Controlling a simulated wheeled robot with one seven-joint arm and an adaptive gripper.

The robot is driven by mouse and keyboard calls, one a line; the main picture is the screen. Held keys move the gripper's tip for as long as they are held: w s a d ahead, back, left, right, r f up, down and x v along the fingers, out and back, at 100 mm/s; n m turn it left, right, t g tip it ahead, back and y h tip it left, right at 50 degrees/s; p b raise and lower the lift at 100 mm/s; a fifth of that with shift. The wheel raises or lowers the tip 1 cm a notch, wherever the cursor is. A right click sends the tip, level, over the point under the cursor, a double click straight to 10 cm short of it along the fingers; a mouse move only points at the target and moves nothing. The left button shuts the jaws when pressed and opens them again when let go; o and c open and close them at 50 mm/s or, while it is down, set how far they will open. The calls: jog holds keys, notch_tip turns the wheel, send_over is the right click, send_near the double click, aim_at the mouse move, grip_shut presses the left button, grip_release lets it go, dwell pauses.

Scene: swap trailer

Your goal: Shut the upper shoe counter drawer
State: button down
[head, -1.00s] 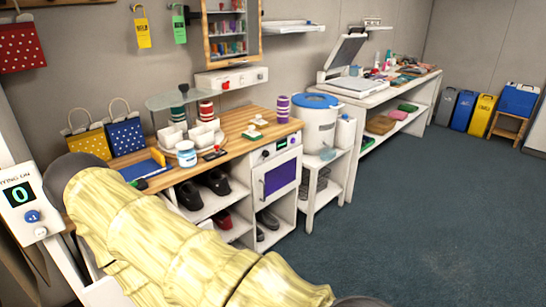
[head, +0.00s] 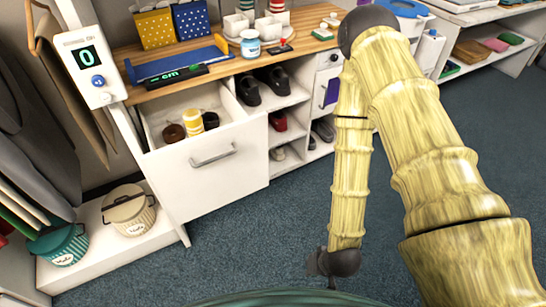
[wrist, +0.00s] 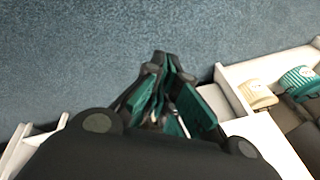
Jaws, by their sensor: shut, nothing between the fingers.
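The upper drawer (head: 200,163) of the white shoe counter stands pulled open in the head view. It has a white front with a grey bar handle (head: 213,156). A brown roll, a yellow tin (head: 193,122) and a dark round item sit inside it. My gripper (wrist: 170,62) is shut and empty in the wrist view, over the blue carpet. In the head view my arm folds down to a dark joint low in the middle, right of and apart from the drawer; the fingers cannot be made out there.
A digital display post (head: 92,68) stands left of the drawer. Lidded bins, one cream (head: 129,210) and one teal (head: 58,245), rest on a low white shelf (head: 95,262). Shoe cubbies lie right of the drawer. Blue carpet (head: 235,240) is clear in front of the counter.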

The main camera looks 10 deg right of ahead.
jog(key=w+a+m+t+y+b, duration=0.2)
jog(key=w+a+m+t+b, duration=0.15)
jog(key=w, duration=0.45)
jog(key=m+t+y+b, duration=0.2)
jog(key=m+t+b, duration=0.6)
jog(key=t+b, duration=0.25)
send_near(259, 146)
jog(key=v, duration=0.7)
jog(key=b+x, duration=0.3)
jog(key=x, duration=0.9)
jog(key=shift+w+a+r, duration=0.1)
jog(key=shift+w+a, duration=0.1)
jog(key=shift+a, duration=0.05)
jog(key=shift+x, duration=0.8)
jog(key=shift+d, duration=0.1)
